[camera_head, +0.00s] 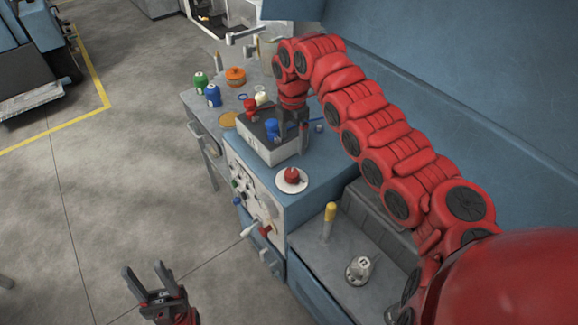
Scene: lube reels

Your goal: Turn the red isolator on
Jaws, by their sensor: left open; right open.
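A red knob on a round white plate (291,184) sits on top of the blue cabinet (322,180). A smaller red part (265,231) is on the cabinet's front panel, beside a white-tipped lever (249,229). I cannot tell for sure which of the two is the red isolator, nor its setting. My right gripper (291,140) is open and points down over a light box behind the red knob, apart from the knob. My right arm reaches in from the right. My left gripper (149,280) is open and empty, low over the floor, left of the cabinet.
The light box (283,154) carries a blue item (272,129) and a red one. Green and blue bottles (213,95) and an orange pot (235,76) stand behind. A yellow-topped post (328,219) and a grey fitting (360,268) are at right.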

